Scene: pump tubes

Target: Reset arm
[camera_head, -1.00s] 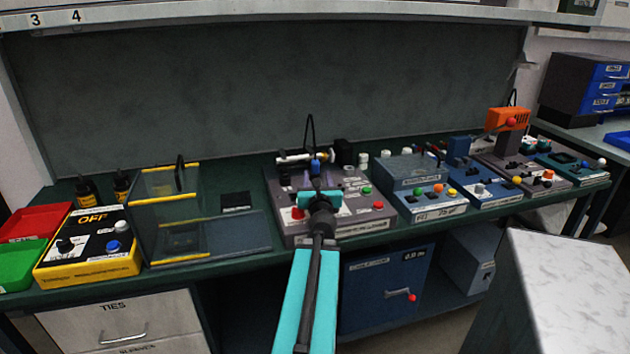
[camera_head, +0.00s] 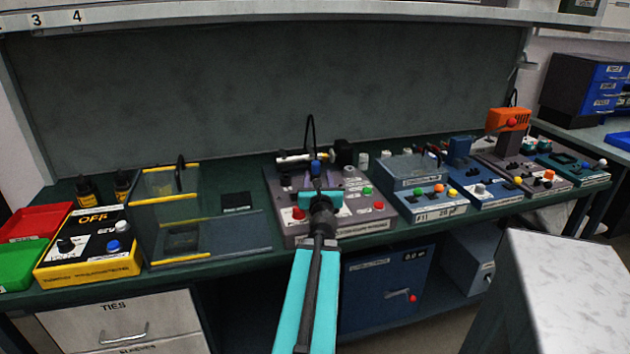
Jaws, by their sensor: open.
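My arm reaches up from the bottom centre of the head view, its teal link in front of the bench. My gripper (camera_head: 320,196) is at its far end, over the grey machine (camera_head: 350,229) with red and green buttons in the middle of the bench. The jaws are open. No held object shows between them. The wrist hides part of the machine's front, and I cannot tell whether the gripper touches it.
A clear box with yellow edges (camera_head: 170,222) and a yellow control box (camera_head: 88,247) stand left. Red (camera_head: 35,222) and green (camera_head: 18,264) trays lie far left. Blue machines (camera_head: 430,194) stand right. A white-topped block (camera_head: 570,275) is at front right.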

